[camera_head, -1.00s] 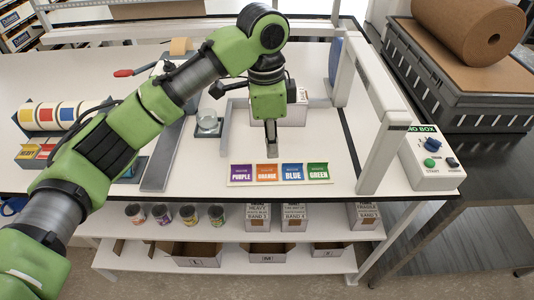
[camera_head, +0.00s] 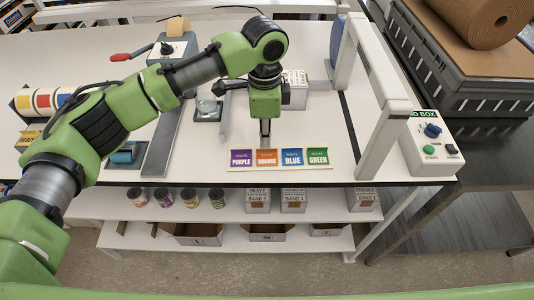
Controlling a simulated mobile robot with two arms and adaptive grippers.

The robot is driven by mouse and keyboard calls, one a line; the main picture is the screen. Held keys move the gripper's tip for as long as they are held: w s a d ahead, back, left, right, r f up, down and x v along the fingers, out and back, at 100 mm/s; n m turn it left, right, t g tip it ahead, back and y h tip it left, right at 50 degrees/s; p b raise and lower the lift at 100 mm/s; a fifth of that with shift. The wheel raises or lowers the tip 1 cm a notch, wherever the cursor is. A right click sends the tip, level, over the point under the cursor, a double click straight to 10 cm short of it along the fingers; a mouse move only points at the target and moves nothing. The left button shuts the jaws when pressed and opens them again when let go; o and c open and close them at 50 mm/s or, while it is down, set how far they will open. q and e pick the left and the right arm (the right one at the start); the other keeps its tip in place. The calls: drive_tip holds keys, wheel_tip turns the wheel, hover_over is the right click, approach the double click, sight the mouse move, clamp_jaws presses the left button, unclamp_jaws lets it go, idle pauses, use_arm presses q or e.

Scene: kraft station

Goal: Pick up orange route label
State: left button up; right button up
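The orange route label (camera_head: 266,158) lies in a white holder (camera_head: 236,167) near the table's front edge, between the purple label (camera_head: 241,158) and the blue label (camera_head: 292,157). The green label (camera_head: 317,157) is at the right end. My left gripper (camera_head: 265,144) points down with its fingertips at the upper edge of the orange label. The fingers look close together; I cannot tell whether they touch or grip the label. My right gripper is not in view.
A white box (camera_head: 295,88) stands behind the gripper. A control box (camera_head: 431,145) with buttons is at the right, beside a white frame post (camera_head: 384,142). Cans and bins fill the shelves below.

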sight(266, 153)
use_arm(q)
wheel_tip(266, 153, down, 3)
drive_tip(key=shift+f+p, duration=0.2)
drive_tip(key=shift+p, duration=0.3)
drive_tip(key=shift+f, duration=0.2)
clamp_jaws()
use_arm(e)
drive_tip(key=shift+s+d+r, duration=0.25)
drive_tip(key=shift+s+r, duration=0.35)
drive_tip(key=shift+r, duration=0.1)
use_arm(q)
drive_tip(key=shift+r, duration=0.1)
